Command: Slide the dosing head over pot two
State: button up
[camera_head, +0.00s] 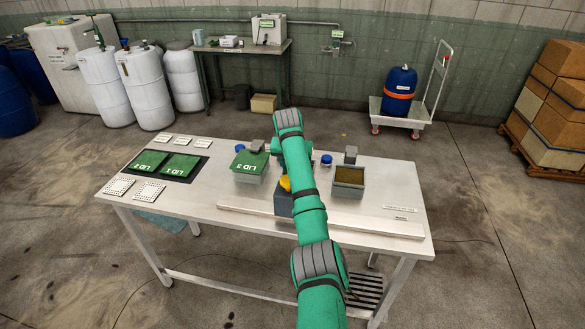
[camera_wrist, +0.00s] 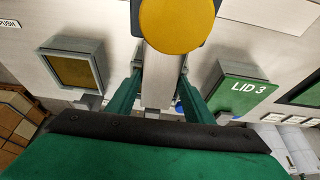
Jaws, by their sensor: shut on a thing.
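The dosing head, a dark grey block (camera_head: 284,204) with a yellow round top (camera_head: 285,184), stands mid-table by the front rail, partly behind my arm. Its yellow top (camera_wrist: 177,24) fills the upper middle of the wrist view. My gripper (camera_wrist: 161,72) is shut on a pale metal bar of the dosing head. An open pot (camera_head: 349,185) with brown contents is to the right; it also shows at left in the wrist view (camera_wrist: 75,68). A pot (camera_head: 248,179) under the green LID 3 (camera_head: 250,161) is to the left. No pot number is readable; anything beneath the head is hidden.
A long metal rail (camera_head: 370,225) runs along the table's front. Blue-capped items (camera_head: 326,160) stand near the pots. The right table end is mostly clear.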

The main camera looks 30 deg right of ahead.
jog(key=o, duration=1.5)
jog(key=v, duration=1)
jog(key=shift+r, duration=0.4)
jog(key=shift+a, duration=0.15)
